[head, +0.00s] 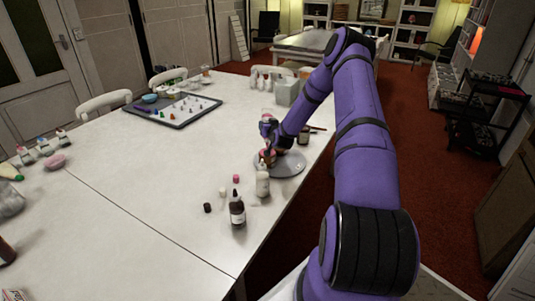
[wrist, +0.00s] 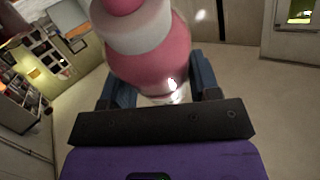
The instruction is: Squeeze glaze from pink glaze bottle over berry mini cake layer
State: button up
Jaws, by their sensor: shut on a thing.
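My gripper (head: 268,132) is over the near right part of the white table, shut on the pink glaze bottle. In the wrist view, the bottle (wrist: 150,65) is large, with a pink body, a white band and a pink end, between the blue fingers of my gripper (wrist: 162,88). A small brownish-pink cake layer (head: 268,157) sits at the left of a grey turntable (head: 292,167), just below my gripper. The bottle's tip and any glaze are too small or hidden to tell.
A white bottle (head: 262,183) stands in front of the turntable. A dark dropper bottle (head: 237,212), a small pink item (head: 236,178) and a black cap (head: 207,208) are nearby. A dark jar (head: 303,135) stands behind. A tray (head: 172,110) lies far left; the table's middle is clear.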

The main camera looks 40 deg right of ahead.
aim_at(266, 110)
dwell(0.3)
jog(key=shift+r, duration=3.55)
